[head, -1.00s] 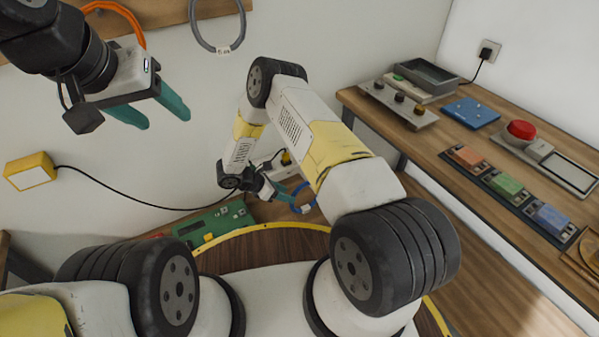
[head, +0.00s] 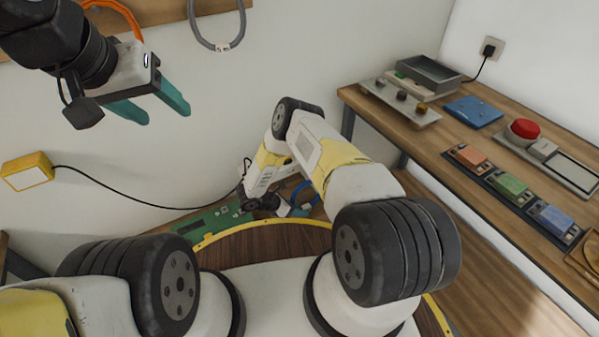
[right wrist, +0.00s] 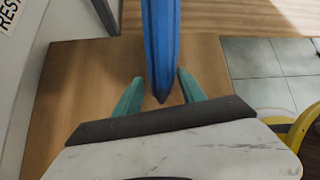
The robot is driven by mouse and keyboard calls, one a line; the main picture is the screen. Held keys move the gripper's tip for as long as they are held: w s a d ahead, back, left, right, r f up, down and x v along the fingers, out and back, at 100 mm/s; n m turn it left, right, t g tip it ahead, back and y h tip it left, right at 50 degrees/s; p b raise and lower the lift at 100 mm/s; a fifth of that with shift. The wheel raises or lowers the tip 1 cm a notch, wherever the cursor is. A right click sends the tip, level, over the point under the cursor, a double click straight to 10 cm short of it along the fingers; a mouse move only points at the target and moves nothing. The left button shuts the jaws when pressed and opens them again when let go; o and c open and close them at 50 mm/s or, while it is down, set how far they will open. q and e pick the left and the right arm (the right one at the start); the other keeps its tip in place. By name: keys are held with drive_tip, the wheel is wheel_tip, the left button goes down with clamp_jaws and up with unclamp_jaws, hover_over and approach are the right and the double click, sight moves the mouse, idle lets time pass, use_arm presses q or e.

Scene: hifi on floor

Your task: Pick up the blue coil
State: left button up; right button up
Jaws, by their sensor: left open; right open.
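The blue coil (head: 301,190) shows in the head view low beside my right forearm, partly hidden by it. In the right wrist view the blue coil (right wrist: 161,45) rises edge-on from between the fingers to the top edge. My right gripper (right wrist: 160,84) is open, with one teal finger on each side of the coil and a gap to both. In the head view its fingers are mostly hidden behind the arm. My left gripper (head: 163,112) is open and empty, high at the left in front of the wall, far from the blue coil.
A grey coil (head: 217,46) and an orange coil (head: 112,6) hang at the back wall. A green circuit board (head: 212,222) lies low near the right gripper. A workbench (head: 420,145) with devices stands at the right. A yellow box (head: 27,171) with a black cable is at the left.

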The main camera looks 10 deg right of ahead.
clamp_jaws()
drive_tip(key=shift+r, duration=0.15)
idle(0.4)
